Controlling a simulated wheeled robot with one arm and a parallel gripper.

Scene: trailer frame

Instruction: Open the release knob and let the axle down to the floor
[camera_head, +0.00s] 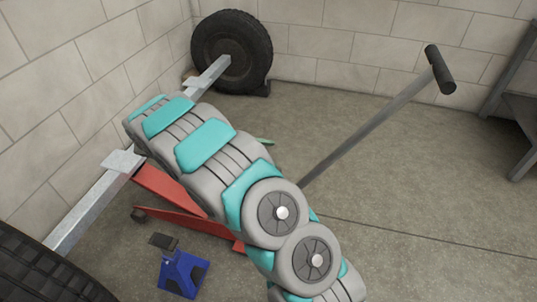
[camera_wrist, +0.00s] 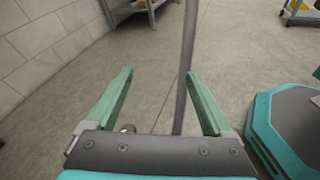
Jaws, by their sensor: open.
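A red floor jack (camera_head: 180,218) stands under the silver axle (camera_head: 92,205); my arm covers much of the jack. Its grey handle (camera_head: 365,135) slants up to the right. In the wrist view the handle (camera_wrist: 187,70) runs between the two green fingers of my gripper (camera_wrist: 160,85) as pictured; I cannot tell how far beyond them it is. My gripper is open and holds nothing. A small rounded part (camera_wrist: 127,128) shows at the palm's edge, left of the handle; I cannot tell if it is the release knob. In the head view my arm hides most of my gripper.
A blue jack stand (camera_head: 183,273) is on the floor near the jack. A wheel (camera_head: 232,52) stands at the back wall, and a tyre (camera_head: 45,280) is at lower left. A metal bench (camera_head: 515,105) is at the right edge. The floor right of the handle is clear.

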